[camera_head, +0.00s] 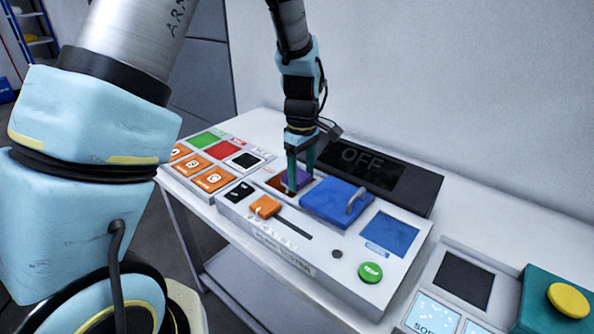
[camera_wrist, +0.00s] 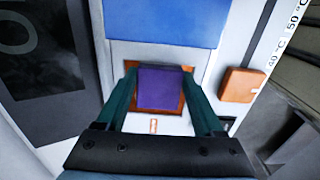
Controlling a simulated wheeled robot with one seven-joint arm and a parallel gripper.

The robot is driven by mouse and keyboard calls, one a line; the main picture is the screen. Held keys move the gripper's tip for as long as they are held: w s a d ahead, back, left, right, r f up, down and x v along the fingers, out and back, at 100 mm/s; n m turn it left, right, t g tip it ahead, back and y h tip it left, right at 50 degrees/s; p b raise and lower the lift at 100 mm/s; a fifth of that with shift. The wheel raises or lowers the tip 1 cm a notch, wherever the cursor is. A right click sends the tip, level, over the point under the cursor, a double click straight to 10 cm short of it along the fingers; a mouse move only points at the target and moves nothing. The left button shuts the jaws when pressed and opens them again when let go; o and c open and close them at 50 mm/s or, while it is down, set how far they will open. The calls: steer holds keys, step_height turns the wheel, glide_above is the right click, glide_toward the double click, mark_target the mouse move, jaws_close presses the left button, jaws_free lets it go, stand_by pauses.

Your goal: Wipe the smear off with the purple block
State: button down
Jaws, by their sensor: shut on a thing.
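The purple block (camera_head: 297,177) is between the green fingers of my gripper (camera_head: 300,180), at the orange-brown square recess (camera_head: 273,183) of the grey panel. In the wrist view the purple block (camera_wrist: 160,88) sits between both fingers, with the orange recess border (camera_wrist: 132,103) showing around it. My gripper is shut on the block. I cannot tell whether the block still rests in the recess or is slightly raised. I cannot make out a smear in either view.
A blue lid with a handle (camera_head: 336,203) lies right of the recess, with a blue square (camera_head: 388,234) beyond. An orange slider knob (camera_head: 265,206) and a green button (camera_head: 370,272) are in front. Orange lettered buttons (camera_head: 213,179) are left.

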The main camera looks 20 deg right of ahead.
steer(key=shift+s+d, duration=0.25)
steer(key=shift+s, duration=0.2)
step_height(320, 180, up, 2)
steer(key=shift+r+p, duration=0.15)
steer(key=shift+p, duration=0.9)
steer(key=shift+w+a+r+p, duration=0.1)
steer(key=shift+w+r+p, duration=0.1)
steer(key=shift+r+p, duration=1.45)
steer(key=shift+r, duration=0.2)
step_height(320, 180, up, 3)
steer(key=shift+f+p, duration=0.1)
steer(key=shift+p, duration=1.1)
